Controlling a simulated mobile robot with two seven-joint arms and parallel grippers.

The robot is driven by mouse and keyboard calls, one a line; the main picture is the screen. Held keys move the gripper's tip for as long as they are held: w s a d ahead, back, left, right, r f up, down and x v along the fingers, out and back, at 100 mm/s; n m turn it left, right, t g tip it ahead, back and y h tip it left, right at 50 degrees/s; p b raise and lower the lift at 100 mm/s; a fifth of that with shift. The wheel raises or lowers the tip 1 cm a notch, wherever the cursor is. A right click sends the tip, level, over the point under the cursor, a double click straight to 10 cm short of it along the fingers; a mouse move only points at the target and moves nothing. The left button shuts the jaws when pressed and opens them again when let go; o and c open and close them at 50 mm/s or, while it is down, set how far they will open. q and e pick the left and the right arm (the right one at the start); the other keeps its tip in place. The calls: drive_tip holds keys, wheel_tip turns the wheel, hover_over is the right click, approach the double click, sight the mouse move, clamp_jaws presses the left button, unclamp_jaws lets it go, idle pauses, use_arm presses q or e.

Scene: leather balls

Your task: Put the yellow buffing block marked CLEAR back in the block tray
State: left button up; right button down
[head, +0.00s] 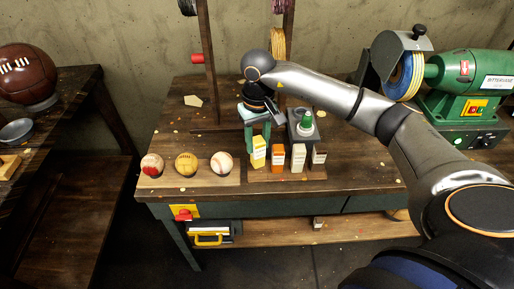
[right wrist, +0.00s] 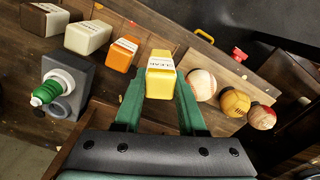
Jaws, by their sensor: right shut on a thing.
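The yellow buffing block marked CLEAR (head: 259,154) is upright between the green fingers of my right gripper (head: 258,141), which is shut on it. In the right wrist view the block (right wrist: 160,76) shows its label between both fingertips. I cannot tell whether the yellow block's base touches the tray. My left gripper is not in view.
Three balls, a red-and-white one (head: 152,165), a tan one (head: 187,164) and a white one (head: 222,163), sit on a board just left. A grey holder (head: 303,130) with a green-capped bottle stands behind the blocks. A green buffing machine (head: 460,90) is at right.

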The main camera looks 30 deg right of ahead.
sight(257, 150)
drive_tip(key=shift+w+d+f, duration=0.25)
drive_tip(key=shift+w+f, duration=0.35)
drive_tip(key=shift+f, duration=0.2)
drive_tip(key=shift+w+d+f+p, duration=0.1)
drive_tip(key=shift+f+p, duration=0.3)
drive_tip(key=shift+f, duration=1.3)
drive_tip(key=c, duration=0.8)
unclamp_jaws()
drive_tip(key=shift+o, duration=0.2)
drive_tip(key=shift+r, duration=0.1)
